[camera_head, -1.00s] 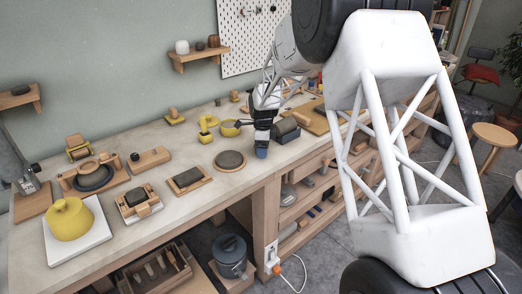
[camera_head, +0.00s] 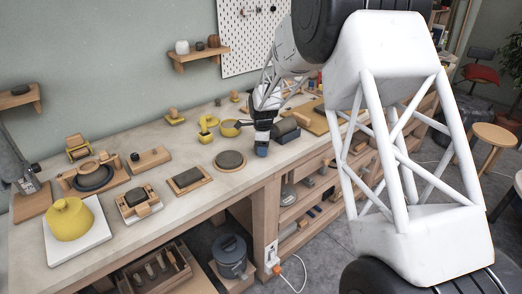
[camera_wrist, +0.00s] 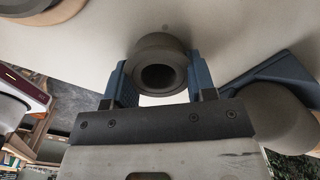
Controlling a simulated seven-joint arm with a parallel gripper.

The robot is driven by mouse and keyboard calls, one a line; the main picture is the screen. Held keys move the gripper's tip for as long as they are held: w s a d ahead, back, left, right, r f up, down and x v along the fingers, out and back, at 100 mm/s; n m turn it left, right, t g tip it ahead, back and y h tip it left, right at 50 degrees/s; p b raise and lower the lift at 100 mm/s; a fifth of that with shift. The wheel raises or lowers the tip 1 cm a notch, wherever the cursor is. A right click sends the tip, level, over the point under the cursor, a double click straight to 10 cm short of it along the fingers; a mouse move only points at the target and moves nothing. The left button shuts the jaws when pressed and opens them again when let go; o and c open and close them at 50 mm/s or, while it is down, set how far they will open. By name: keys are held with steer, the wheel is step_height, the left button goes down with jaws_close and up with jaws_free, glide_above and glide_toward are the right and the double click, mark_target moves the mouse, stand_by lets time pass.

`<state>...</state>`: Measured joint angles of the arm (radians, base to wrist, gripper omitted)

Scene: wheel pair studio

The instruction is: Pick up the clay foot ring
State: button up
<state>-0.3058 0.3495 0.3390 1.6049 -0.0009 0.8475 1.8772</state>
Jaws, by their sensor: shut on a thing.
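The clay foot ring (camera_wrist: 160,45) is a short, thick grey ring with a dark hole facing the camera in the wrist view. My gripper (camera_wrist: 159,76) has its two blue fingers shut on the ring, one on its left side and one on its right. In the head view my gripper (camera_head: 262,149) is low over the bench near its front edge, and the ring cannot be made out there. I cannot tell whether the ring touches the bench top.
A dark grey block (camera_head: 286,130) lies close to the right of my gripper, and a round board with grey clay (camera_head: 230,160) lies to its left. Yellow pieces (camera_head: 230,128) stand behind.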

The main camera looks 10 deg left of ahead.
steer(key=shift+r, duration=0.15)
steer(key=shift+r, duration=0.5)
steer(key=shift+s+d+r, duration=0.1)
steer(key=shift+s+r, duration=0.1)
steer(key=shift+r, duration=0.4)
steer(key=shift+s+r, duration=0.15)
steer(key=shift+r, duration=0.4)
steer(key=s+d, duration=0.2)
steer(key=s, duration=0.5)
steer(key=s+d+r, duration=0.1)
steer(key=s+d, duration=0.1)
steer(key=s, duration=0.5)
steer(key=shift+s+d+r, duration=0.2)
steer(key=shift+s+d, duration=0.05)
steer(key=shift+s, duration=0.1)
steer(key=o, duration=0.4)
steer(key=shift+c, duration=0.2)
steer(key=c, duration=0.4)
steer(key=shift+o, duration=0.2)
steer(key=shift+w+a, duration=0.1)
steer(key=shift+a, duration=0.05)
